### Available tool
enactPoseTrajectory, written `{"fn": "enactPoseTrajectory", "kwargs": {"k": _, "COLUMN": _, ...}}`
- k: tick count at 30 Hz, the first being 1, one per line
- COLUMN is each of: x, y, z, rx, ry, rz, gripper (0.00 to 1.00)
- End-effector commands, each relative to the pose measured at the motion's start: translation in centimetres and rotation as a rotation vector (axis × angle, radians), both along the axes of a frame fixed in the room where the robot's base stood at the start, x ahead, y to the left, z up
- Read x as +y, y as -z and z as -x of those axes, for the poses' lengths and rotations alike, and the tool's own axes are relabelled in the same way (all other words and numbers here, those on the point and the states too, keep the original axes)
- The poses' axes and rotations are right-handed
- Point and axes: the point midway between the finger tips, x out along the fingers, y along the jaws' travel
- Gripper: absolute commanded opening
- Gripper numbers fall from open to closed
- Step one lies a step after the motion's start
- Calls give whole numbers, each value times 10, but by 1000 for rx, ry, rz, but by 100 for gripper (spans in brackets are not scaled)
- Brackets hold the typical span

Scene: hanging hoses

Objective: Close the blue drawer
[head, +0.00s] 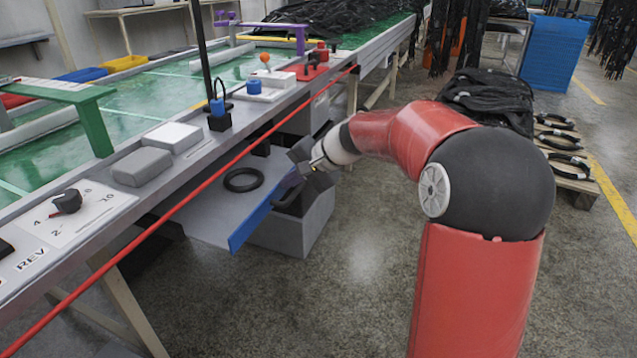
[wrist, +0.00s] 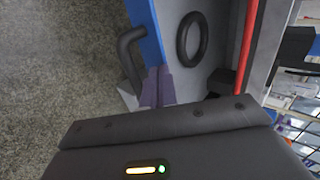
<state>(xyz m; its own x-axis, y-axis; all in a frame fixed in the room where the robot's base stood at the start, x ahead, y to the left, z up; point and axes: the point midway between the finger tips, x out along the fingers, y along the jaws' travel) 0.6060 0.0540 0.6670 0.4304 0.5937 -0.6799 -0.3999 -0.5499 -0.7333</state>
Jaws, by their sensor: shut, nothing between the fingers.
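The blue drawer (head: 262,215) stands pulled out from under the conveyor table, with a grey tray and a blue front. Its blue front also shows in the wrist view (wrist: 146,30). A black handle (wrist: 130,55) is on the outer face of the front. A black ring (head: 243,179) lies inside the drawer and shows in the wrist view too (wrist: 191,38). My gripper (head: 291,180) is at the far end of the blue front; its purple fingers (wrist: 157,85) are shut and empty. I cannot tell whether they touch the front.
A red cord (head: 190,197) runs along the table edge above the drawer. Switches and a dial (head: 67,202) sit on the table edge. A pallet with black hoses (head: 562,141) is at right. Floor in front is clear.

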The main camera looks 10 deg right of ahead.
Motion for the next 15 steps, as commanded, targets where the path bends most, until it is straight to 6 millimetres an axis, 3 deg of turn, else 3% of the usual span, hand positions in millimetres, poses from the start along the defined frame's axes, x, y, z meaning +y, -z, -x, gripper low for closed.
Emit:
{"fn": "enactPoseTrajectory", "kwargs": {"k": 6, "x": 45, "y": -2, "z": -31, "rx": 1, "ry": -6, "rz": -1, "gripper": 0}}
{"fn": "enactPoseTrajectory", "kwargs": {"k": 15, "x": 81, "y": -1, "z": -58, "rx": 1, "ry": -2, "rz": 0, "gripper": 0}}
